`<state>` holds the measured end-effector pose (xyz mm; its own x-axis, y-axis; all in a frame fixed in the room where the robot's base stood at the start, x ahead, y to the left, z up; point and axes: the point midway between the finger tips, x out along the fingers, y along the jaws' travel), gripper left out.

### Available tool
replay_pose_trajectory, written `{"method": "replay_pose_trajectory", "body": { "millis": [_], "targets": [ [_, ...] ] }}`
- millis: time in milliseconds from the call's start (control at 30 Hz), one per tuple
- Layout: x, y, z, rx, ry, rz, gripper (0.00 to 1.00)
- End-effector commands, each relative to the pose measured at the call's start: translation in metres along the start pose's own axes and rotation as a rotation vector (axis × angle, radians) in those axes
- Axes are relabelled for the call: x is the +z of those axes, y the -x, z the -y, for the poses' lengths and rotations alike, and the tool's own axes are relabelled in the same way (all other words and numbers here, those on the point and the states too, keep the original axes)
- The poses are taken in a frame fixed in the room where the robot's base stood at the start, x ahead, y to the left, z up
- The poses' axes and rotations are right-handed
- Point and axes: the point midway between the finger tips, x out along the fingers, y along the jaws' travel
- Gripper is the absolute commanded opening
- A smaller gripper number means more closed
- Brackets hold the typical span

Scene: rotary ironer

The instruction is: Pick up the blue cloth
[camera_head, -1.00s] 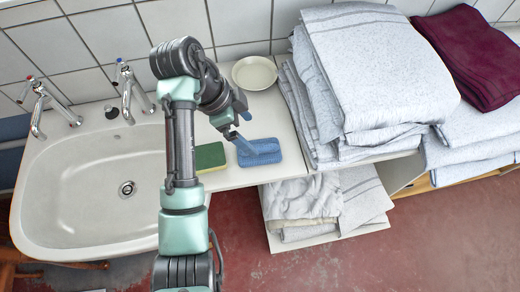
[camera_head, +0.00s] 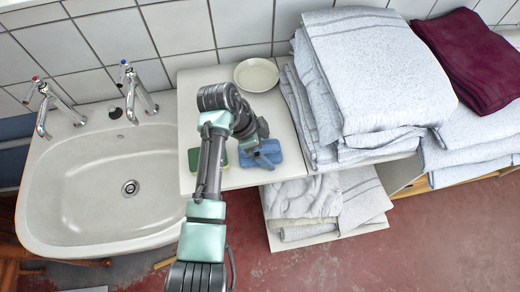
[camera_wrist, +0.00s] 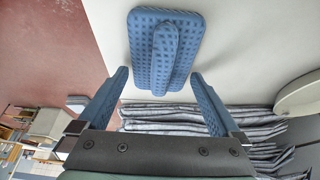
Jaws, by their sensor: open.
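The blue cloth (camera_head: 262,154) lies folded on the white counter beside the sink, partly hidden by my arm in the head view. In the wrist view the blue cloth (camera_wrist: 141,62) shows whole, with a raised fold along its middle. My gripper (camera_wrist: 164,88) is open, its two blue fingers apart, with the cloth beyond the fingertips and nothing between them. In the head view my gripper (camera_head: 262,152) is over the cloth, its fingertips hard to make out; I cannot tell the exact gap.
A green and yellow sponge (camera_head: 222,158) lies just left of the cloth, partly behind my arm. A round dish (camera_head: 256,74) stands at the back of the counter (camera_head: 187,95). Stacked grey towels (camera_head: 375,75) rise close on the right. The sink (camera_head: 85,185) is at left.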

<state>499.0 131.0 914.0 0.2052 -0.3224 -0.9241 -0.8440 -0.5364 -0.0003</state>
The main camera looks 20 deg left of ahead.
Motion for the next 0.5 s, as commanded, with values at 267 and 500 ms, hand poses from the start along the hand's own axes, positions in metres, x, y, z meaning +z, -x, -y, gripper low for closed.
{"method": "replay_pose_trajectory", "body": {
  "millis": [267, 500],
  "targets": [
    [0.0001, 0.0005, 0.0001, 0.0, 0.0, 0.0, 0.57],
    [0.0, 0.0008, 0.0002, 0.0, 0.0, 0.0, 0.33]
  ]
}}
